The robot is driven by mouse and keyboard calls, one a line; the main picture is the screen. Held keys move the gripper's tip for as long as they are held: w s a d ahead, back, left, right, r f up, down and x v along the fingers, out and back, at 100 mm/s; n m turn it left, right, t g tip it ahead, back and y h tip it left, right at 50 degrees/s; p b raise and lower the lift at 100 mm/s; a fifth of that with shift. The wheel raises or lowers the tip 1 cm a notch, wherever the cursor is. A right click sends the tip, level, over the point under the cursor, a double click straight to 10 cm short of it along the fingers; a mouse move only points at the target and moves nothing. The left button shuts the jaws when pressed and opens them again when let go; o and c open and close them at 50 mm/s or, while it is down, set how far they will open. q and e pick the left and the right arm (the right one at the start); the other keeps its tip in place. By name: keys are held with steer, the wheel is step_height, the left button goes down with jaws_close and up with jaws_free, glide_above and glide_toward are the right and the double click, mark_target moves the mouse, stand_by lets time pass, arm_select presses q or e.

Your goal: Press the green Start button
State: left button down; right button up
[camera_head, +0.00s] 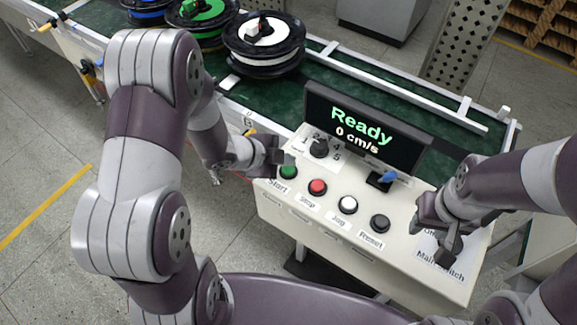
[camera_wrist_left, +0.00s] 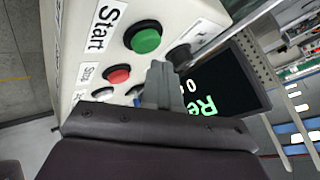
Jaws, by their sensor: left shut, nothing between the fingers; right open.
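The green Start button (camera_head: 288,172) is at the left end of the white control panel (camera_head: 330,236), with a "Start" label below it. It also shows in the left wrist view (camera_wrist_left: 146,41), round with a dark collar. My left gripper (camera_head: 279,156) is shut and empty, just above and behind the Start button in the head view. In the left wrist view its closed fingers (camera_wrist_left: 158,75) lie below the button in the picture; I cannot tell whether they touch it. My right gripper (camera_head: 445,240) is open over the panel's right end, near the "Main Switch" label.
The red Stop button (camera_head: 317,187), white Jog button (camera_head: 347,204) and black Reset button (camera_head: 379,222) line the panel. A dark knob (camera_head: 319,148) and a screen (camera_head: 364,128) reading "Ready 0 cm/s" stand behind. A conveyor (camera_head: 290,95) carries several spools.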

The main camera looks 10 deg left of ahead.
mark_target(285, 170)
arm_select(q)
steer(key=shift+f, duration=0.4)
steer(key=shift+f+b, duration=0.55)
steer(key=shift+b, duration=0.1)
stand_by(0.4)
steer(key=shift+r, duration=0.15)
steer(key=shift+r+p, duration=0.85)
steer(key=shift+p, duration=0.15)
step_height(285, 170, up, 5)
steer(key=p, duration=0.5)
steer(key=shift+r, duration=0.1)
